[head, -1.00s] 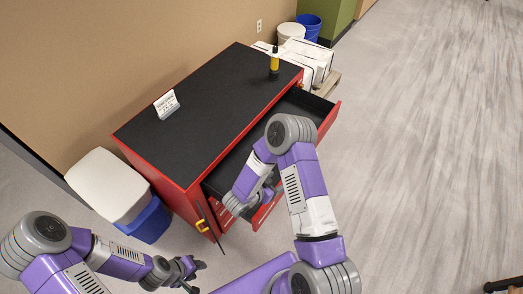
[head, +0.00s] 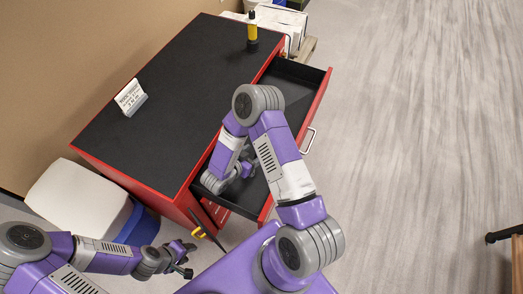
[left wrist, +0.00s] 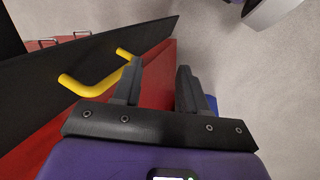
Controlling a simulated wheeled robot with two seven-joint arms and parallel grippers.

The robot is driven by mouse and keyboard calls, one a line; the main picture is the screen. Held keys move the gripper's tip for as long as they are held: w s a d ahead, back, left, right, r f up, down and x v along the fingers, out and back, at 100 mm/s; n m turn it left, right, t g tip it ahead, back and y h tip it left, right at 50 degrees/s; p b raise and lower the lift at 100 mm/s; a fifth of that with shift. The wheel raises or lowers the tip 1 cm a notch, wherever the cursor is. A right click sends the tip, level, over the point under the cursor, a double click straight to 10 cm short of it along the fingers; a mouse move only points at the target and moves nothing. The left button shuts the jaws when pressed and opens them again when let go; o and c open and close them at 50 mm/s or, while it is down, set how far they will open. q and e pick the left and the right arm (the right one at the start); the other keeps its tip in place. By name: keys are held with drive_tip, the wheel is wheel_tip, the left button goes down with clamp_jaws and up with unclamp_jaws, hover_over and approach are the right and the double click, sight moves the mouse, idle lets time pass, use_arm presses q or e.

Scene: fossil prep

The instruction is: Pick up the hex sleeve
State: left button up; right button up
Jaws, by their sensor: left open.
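I cannot make out a hex sleeve in any view. The red cabinet's drawer (head: 318,88) stands pulled out in the head view, and its dark inside is partly hidden by my right arm. My right gripper (head: 247,168) is low over the near end of the drawer; its fingers are too small and covered to read. My left gripper (head: 189,259) is open and empty, in front of the cabinet's near end. In the left wrist view its two fingers (left wrist: 160,78) are apart, with a yellow handle (left wrist: 88,82) and red cabinet side beyond, and nothing between them.
The black cabinet top (head: 185,90) holds a white sign card (head: 130,97) and an upright yellow-and-black object (head: 252,33). A white-lidded blue bin (head: 80,200) stands left of the cabinet. The floor (head: 420,120) to the right is open. A dark-legged piece of furniture (head: 505,234) is at the right edge.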

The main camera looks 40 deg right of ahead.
drive_tip(key=b+x, duration=0.2)
drive_tip(key=x, duration=0.5)
drive_tip(key=shift+w+d, duration=0.15)
drive_tip(key=shift+d, duration=0.25)
drive_tip(key=shift+c, duration=0.3)
drive_tip(key=c, duration=1)
